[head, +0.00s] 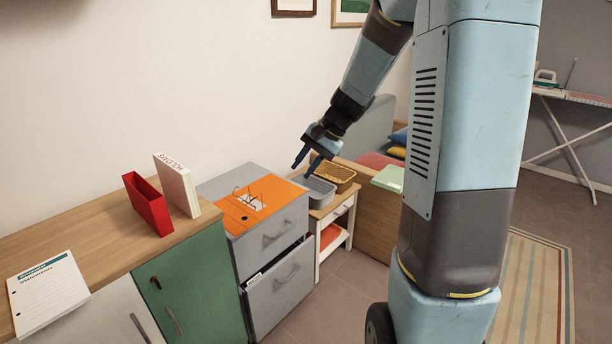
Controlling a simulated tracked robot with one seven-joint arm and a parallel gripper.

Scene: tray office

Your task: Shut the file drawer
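The grey file cabinet (222,186) stands between the green cupboard and a small side table. Its upper drawer (262,248) sits flush in the cabinet. Its lower file drawer (283,300) stands out a little, with a dark gap along its top edge and a small white label at its upper left. Each drawer front has a grey bow handle. My gripper (300,173) is open and empty, its two dark blue fingers pointing down. In the picture it is right of the cabinet top, close to the grey tray, and well above the lower drawer; its exact height is unclear.
An orange folder (249,204) lies on the cabinet. A grey tray (322,190) and a wicker basket (346,185) stand on the side table (339,209). A red file holder (147,204) and a white binder (178,186) stand on the wooden counter (85,226). Floor before the drawers looks clear.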

